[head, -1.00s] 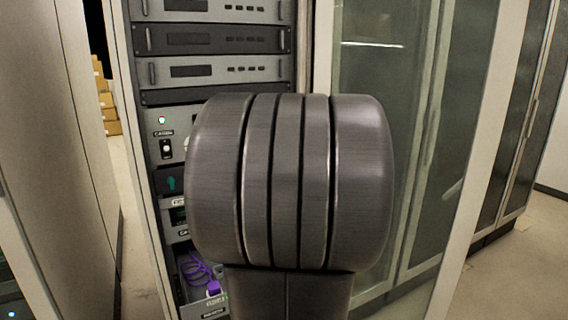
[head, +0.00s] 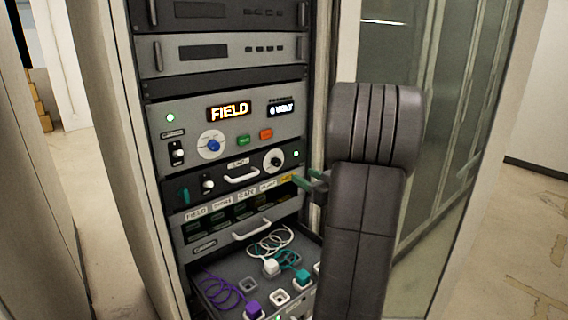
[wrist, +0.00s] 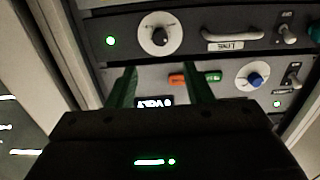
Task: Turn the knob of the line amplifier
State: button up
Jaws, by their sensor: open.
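The line amplifier (head: 222,180) is a dark rack panel with a handle, a toggle and a green light. Its knob (head: 274,160) is black on a round white dial, at the panel's right. In the wrist view, the picture is turned over, and the knob (wrist: 159,37) shows at top centre, beside a label reading LINE. My gripper (head: 305,180) is open and empty, with green fingers just right of and below the knob in the head view. In the wrist view, my gripper (wrist: 161,84) has its fingers apart, short of the knob in the picture. My arm hides the rack's right edge.
Above is a grey panel with a blue knob (head: 211,145), buttons and a FIELD display (head: 229,111). Below are a labelled panel (head: 240,208) and a tray (head: 232,275) with coiled cables and plugs. A glass-fronted cabinet (head: 400,60) stands at right.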

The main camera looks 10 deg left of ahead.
aim_at(278, 163)
jog(key=p+x, duration=0.2)
jog(key=x, duration=0.9)
jog(key=shift+w+a, duration=0.1)
jog(key=shift+a, duration=0.1)
jog(key=c, duration=1)
